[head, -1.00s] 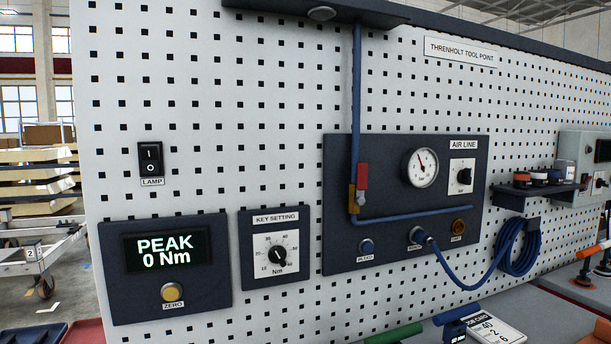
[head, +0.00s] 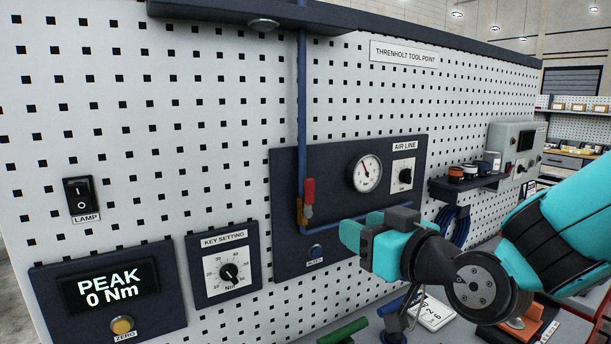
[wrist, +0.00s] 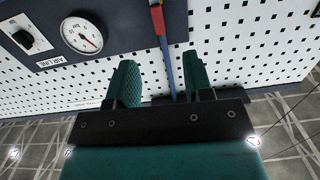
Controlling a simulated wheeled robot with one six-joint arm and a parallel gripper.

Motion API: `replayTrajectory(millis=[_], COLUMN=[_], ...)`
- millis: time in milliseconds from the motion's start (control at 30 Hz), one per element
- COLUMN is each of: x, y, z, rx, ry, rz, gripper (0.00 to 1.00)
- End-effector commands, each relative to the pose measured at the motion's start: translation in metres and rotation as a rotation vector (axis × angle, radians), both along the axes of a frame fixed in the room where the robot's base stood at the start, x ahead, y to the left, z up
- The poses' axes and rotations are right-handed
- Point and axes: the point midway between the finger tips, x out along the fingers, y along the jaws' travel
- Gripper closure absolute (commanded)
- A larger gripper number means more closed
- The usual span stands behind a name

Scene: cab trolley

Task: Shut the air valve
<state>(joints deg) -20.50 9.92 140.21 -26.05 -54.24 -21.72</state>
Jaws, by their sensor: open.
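The air valve is a brass body (head: 301,212) on a blue pipe (head: 302,110) at the left of the dark air line panel (head: 285,165). Its red lever (head: 309,188) stands upright, along the vertical pipe. In the wrist view, which is turned over, the red lever (wrist: 157,20) is at the top edge, with the pipe running down between the fingers. My gripper (head: 357,232) has teal fingers, open and empty, in front of the panel, to the right of and below the lever, apart from it. The fingers also show in the wrist view (wrist: 160,65).
A gauge (head: 365,173) and an air line knob (head: 405,175) sit right of the valve. The bleed button (head: 315,251) is below it. My arm hides the panel's lower right. A dark shelf (head: 235,14) juts out above. A green-handled tool (head: 344,331) lies on the bench.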

Motion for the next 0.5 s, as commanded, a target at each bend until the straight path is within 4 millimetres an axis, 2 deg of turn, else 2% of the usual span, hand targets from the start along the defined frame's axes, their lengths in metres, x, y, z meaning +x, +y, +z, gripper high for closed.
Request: replayTrajectory(millis=[267, 500], x=[0.020, 0.062], y=[0.009, 0.038], z=[0.011, 0.014], rx=[0.019, 0.018], ry=[-0.049, -0.047], rz=[-0.023, -0.021], gripper=[0.53, 0.53])
